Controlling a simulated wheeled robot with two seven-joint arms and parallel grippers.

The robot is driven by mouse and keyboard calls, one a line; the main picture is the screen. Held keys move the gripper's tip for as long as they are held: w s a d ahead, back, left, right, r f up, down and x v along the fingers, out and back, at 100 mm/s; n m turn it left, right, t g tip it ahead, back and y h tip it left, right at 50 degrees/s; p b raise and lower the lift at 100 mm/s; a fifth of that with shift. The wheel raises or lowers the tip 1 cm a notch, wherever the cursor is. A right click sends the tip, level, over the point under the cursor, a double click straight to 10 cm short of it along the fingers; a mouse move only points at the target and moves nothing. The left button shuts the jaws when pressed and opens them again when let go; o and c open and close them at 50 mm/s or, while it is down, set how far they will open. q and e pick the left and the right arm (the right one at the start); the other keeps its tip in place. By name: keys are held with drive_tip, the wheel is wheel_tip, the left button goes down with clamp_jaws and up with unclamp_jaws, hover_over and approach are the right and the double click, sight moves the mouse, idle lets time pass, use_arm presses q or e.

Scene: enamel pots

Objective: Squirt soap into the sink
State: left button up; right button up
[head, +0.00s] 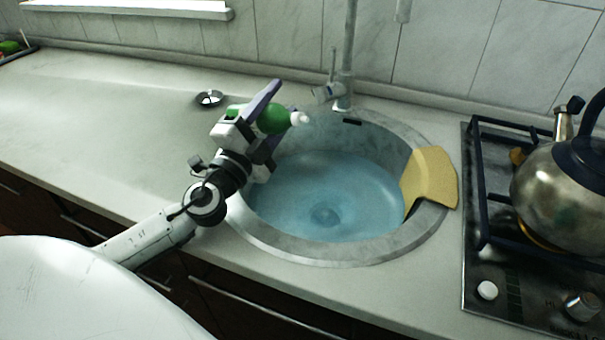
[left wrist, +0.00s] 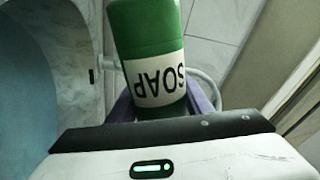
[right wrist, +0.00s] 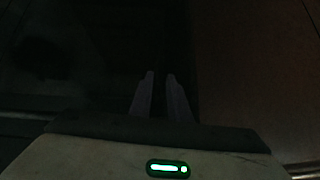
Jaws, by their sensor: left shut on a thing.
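A green soap bottle (head: 273,119) with a white tip is held by my left gripper (head: 268,112), which is shut on it. The bottle lies tilted over, its tip pointing right above the far left part of the sink (head: 262,238). In the left wrist view the bottle (left wrist: 146,30) shows its white label with the word SOAP upside down. The round sink is filled with bluish water (head: 325,185). My right gripper (right wrist: 160,85) shows only in the dark right wrist view; its two fingers are a small gap apart with nothing seen between them.
A yellow sponge cloth (head: 432,178) hangs over the sink's right rim. The faucet (head: 342,70) stands behind the sink. A small metal drain strainer (head: 209,97) lies on the counter. A stove (head: 500,270) with a kettle (head: 560,190) is at the right. The left counter is mostly clear.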

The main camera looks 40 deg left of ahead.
use_arm(q)
drive_tip(key=shift+a+r+m+h, duration=0.35)
drive_tip(key=shift+r+m+h, duration=0.35)
drive_tip(key=shift+m, duration=0.4)
idle(1.8)
drive_tip(key=shift+m+t, duration=0.3)
drive_tip(key=shift+m, duration=0.3)
idle(2.1)
drive_tip(key=shift+r, duration=0.1)
